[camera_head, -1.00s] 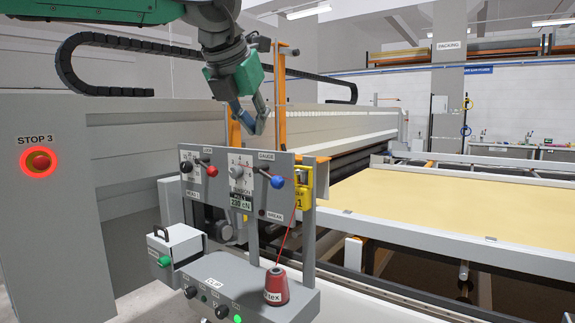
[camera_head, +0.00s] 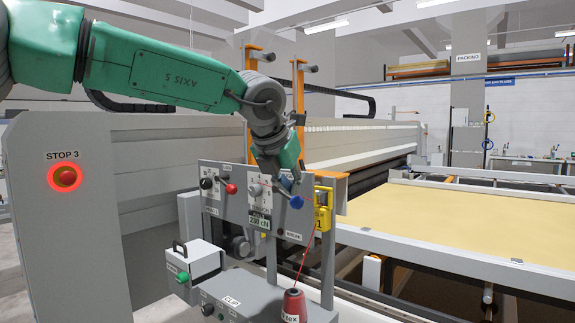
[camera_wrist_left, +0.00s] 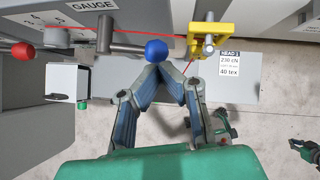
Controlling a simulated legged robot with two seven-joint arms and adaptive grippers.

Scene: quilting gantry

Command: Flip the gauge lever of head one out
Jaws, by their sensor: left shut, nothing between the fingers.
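The gauge lever is a grey rod with a blue ball knob (camera_head: 296,202) on the grey head panel (camera_head: 222,211). In the left wrist view the blue knob (camera_wrist_left: 156,50) is at the end of the rod, under the GAUGE label (camera_wrist_left: 95,5). My left gripper (camera_head: 291,182) reaches the panel from above and hides the upper part of the lever. Its fingertips (camera_wrist_left: 166,68) are together and empty, right beside the blue knob; whether they touch it I cannot tell.
A red-knobbed lever (camera_head: 231,189) is left on the panel. A yellow part (camera_head: 323,208) with a red thread sits close right of the blue knob. A red thread cone (camera_head: 293,306) stands below. Orange posts (camera_head: 299,105) rise behind my wrist. A lit stop button (camera_head: 65,178) is left.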

